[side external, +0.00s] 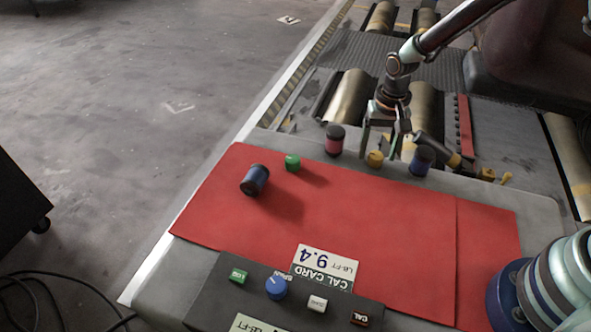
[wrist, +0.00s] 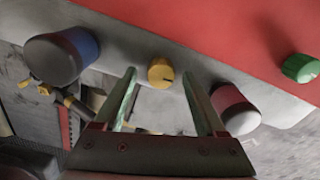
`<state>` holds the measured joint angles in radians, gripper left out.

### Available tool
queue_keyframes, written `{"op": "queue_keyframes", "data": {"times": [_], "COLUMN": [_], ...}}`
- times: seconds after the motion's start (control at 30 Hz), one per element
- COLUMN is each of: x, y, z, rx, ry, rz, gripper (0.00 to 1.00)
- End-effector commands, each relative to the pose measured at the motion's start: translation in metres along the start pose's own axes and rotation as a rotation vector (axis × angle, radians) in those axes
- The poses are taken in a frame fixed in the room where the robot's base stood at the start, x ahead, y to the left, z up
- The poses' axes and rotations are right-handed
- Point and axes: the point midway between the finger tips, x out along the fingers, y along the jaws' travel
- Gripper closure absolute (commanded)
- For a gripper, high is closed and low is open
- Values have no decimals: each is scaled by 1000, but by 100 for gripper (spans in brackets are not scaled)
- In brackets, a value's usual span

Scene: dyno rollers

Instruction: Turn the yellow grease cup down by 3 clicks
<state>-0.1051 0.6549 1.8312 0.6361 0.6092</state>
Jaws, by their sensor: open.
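The yellow grease cup (side external: 375,158) is a small round knob on the grey edge of the bench, just beyond the red mat. In the wrist view the yellow cup (wrist: 160,72) shows a dark pointer line and sits just past my fingertips, between their lines. My gripper (side external: 385,145) is open, its fingers pointing down close to the cup. In the wrist view my gripper (wrist: 160,78) has one finger on each side, with a gap to the cup. Whether the fingertips are level with the cup is unclear.
A red-banded cylinder (side external: 335,141) and a blue-banded cylinder (side external: 422,160) stand either side of the cup. A control box (side external: 225,295) with a blue dial stands in front.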

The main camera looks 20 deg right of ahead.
Motion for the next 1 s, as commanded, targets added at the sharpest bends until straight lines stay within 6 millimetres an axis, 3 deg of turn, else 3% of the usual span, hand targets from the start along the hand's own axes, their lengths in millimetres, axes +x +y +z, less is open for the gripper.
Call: {"op": "queue_keyframes", "data": {"times": [0.17,0.6,0.8,1.0], "x": [-16,-100,-118,-121], "y": [-1,0,0,0], "z": [0,-1,-1,0], "rx": [-1,1,1,1], "ry": [3,5,3,2], "rz": [-2,-3,-2,-1], "gripper": [27,27,27,27]}}
